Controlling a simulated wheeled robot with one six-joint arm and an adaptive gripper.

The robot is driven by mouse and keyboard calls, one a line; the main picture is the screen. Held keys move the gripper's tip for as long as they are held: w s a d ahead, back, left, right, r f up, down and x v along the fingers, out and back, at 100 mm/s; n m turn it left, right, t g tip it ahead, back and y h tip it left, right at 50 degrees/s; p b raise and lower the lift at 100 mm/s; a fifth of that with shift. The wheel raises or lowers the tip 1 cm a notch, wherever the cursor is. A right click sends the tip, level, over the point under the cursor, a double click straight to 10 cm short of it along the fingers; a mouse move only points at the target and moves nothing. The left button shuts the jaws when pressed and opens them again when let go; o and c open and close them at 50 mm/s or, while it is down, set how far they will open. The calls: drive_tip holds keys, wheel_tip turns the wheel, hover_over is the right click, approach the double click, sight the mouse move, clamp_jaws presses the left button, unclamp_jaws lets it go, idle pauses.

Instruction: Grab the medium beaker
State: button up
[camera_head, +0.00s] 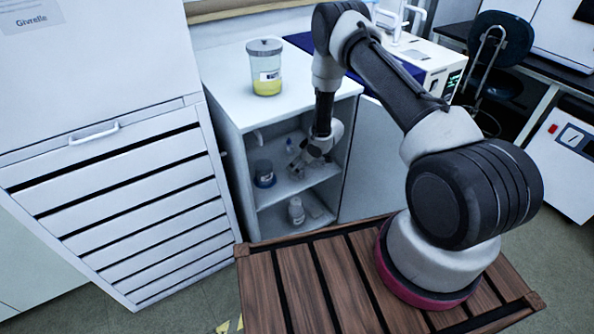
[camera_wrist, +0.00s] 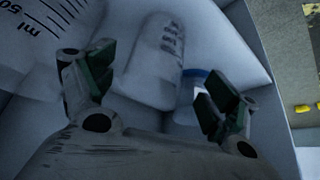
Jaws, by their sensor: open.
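My gripper (camera_head: 303,162) is at the upper shelf of the open cabinet, to the right of a dark-lidded, blue-tinged jar (camera_head: 264,174). In the wrist view my gripper (camera_wrist: 163,78) is open, with its dark green finger pads wide apart. A pale, see-through vessel (camera_wrist: 150,65) with printed marks lies in view between and beyond the fingers. A larger surface with a millilitre scale (camera_wrist: 40,25) fills the upper left, close to the left finger. I cannot tell which of these is the medium beaker. In the head view the gripper hides part of the shelf.
A lidded jar of yellow liquid (camera_head: 266,70) stands on the cabinet top. A small white bottle (camera_head: 296,211) stands on the lower shelf. The cabinet's open door (camera_head: 372,165) is right of the gripper. A slatted drawer unit (camera_head: 120,200) stands to the left.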

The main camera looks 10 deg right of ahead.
drive_tip(key=x, duration=0.4)
drive_tip(key=shift+w+d+f, duration=0.2)
drive_tip(key=shift+w+f, duration=0.05)
drive_tip(key=shift+w, duration=0.05)
drive_tip(key=c, duration=1.1)
drive_tip(key=shift+c, duration=0.2)
drive_tip(key=shift+r, duration=0.1)
